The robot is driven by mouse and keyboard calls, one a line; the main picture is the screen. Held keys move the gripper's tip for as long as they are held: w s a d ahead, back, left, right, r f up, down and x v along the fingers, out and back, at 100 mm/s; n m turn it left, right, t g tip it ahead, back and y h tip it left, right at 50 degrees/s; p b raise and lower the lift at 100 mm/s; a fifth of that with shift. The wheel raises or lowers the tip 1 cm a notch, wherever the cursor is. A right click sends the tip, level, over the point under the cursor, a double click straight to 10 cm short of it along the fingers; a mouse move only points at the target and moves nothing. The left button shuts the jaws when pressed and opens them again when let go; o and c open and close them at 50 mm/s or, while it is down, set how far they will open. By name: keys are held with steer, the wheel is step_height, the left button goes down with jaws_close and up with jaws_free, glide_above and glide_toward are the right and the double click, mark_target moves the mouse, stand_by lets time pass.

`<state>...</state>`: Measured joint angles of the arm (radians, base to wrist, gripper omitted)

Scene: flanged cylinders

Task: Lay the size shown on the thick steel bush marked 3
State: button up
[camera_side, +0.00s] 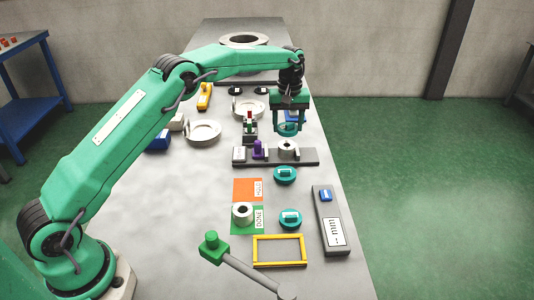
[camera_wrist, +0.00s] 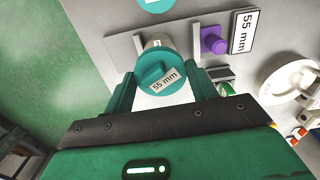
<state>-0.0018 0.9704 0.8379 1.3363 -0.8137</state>
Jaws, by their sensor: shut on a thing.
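My gripper (camera_side: 289,127) is shut on a round teal tag (camera_wrist: 155,76) with a raised bar and a white label reading 55 mm. The tag also shows between the fingers in the side view (camera_side: 288,129). The steel bush marked 3 (camera_wrist: 156,43) stands on a grey fixture plate, just beyond the tag in the wrist view and below it in the side view (camera_side: 287,147). The tag hides part of the bush in the wrist view. It looks slightly above the bush; contact is unclear.
Two teal labelled tags lie nearer the front (camera_side: 285,175) (camera_side: 290,219). Another bush (camera_side: 243,213) stands on the green DONE mat (camera_side: 236,230), beside an orange mat (camera_side: 246,187).

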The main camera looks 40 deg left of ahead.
mark_target(287, 136)
steer(key=shift+f, duration=0.2)
steer(key=shift+f, duration=2.25)
steer(key=shift+f, duration=0.7)
steer(key=o, duration=1)
steer(key=shift+o, duration=0.2)
steer(key=shift+r, duration=0.1)
steer(key=shift+r, duration=3.85)
